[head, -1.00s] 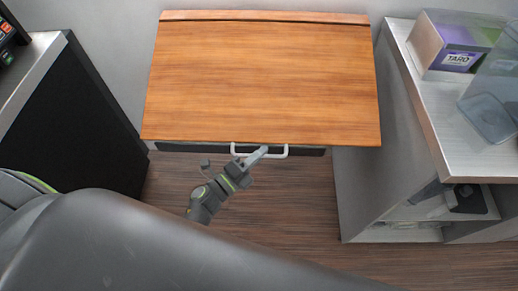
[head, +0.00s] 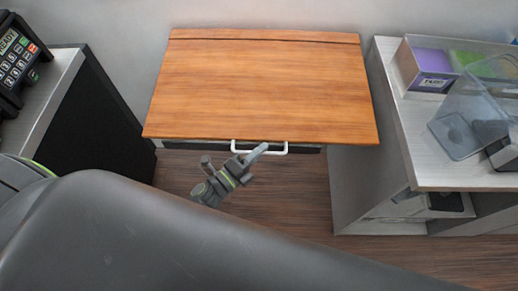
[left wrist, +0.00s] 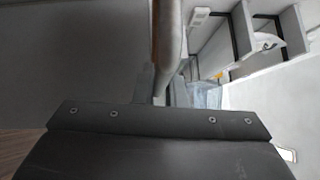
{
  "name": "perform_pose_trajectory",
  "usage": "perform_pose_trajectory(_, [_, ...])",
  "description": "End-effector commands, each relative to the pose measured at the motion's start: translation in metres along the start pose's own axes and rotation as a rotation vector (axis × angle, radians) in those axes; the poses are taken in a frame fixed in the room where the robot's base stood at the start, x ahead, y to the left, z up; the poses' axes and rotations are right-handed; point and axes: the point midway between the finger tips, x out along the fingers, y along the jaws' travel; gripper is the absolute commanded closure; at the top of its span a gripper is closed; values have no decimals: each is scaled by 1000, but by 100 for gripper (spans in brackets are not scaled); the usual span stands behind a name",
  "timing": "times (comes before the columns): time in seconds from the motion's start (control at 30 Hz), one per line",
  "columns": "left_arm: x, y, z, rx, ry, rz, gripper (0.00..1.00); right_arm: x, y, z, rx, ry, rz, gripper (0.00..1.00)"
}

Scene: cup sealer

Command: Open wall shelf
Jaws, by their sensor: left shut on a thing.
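The wall shelf (head: 260,88) is a wooden panel against the back wall, lying roughly flat. Below its front edge is a dark front strip with a white handle (head: 270,150). My left gripper (head: 258,151) reaches up from below to the handle and is shut on it. In the left wrist view a grey bar (left wrist: 170,45), apparently the handle, runs up from my left gripper (left wrist: 163,90); the fingertips are hard to make out. My right gripper is not in view.
A counter (head: 440,165) stands right of the shelf, holding a box (head: 420,68) and a clear container (head: 462,125). A dark cabinet (head: 105,125) with a keypad device (head: 18,60) stands at the left. The floor below the shelf is open.

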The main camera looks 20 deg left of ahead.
Motion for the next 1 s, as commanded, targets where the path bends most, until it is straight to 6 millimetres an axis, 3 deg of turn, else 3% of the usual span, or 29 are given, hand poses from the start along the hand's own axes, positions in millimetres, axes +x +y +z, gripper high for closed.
perform_pose_trajectory(0.2, [0,-11,1,3,1,0,100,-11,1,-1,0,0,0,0])
perform_pose_trajectory(0.67, [0,-11,0,2,0,1,100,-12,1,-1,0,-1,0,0])
perform_pose_trajectory(0.7, [0,-11,0,2,0,1,88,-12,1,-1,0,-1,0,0])
perform_pose_trajectory(0.87, [0,-11,1,2,0,1,68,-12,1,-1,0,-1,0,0])
perform_pose_trajectory(1.0, [0,-11,1,1,0,1,68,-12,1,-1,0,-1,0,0])
